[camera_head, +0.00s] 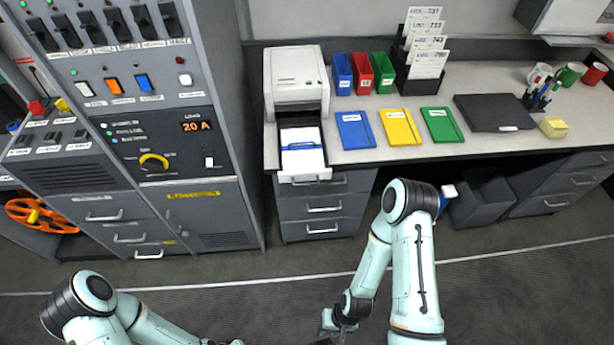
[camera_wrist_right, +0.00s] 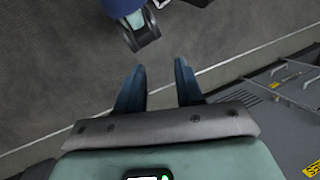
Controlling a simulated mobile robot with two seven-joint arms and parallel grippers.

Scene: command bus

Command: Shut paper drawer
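The white printer (camera_head: 297,78) stands at the left end of the desk. Its paper drawer (camera_head: 305,179) is pulled out at the front, over the desk's front edge. A stack of white and blue paper (camera_head: 302,155) lies in it. My right gripper (camera_head: 332,338) is low at the bottom edge of the head view, well apart from the drawer and partly cut off. In the right wrist view my right gripper (camera_wrist_right: 158,68) is open, with nothing between its fingers. My left gripper (camera_head: 225,342) is barely in the head view at the bottom edge, mostly cut off.
Blue, yellow and green folders (camera_head: 399,127) lie right of the printer. Colored bins (camera_head: 362,74) stand behind them. A tall grey control cabinet (camera_head: 190,130) stands close on the left. Desk drawers (camera_head: 322,207) are below the printer. The floor (camera_head: 270,290) before the desk is clear.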

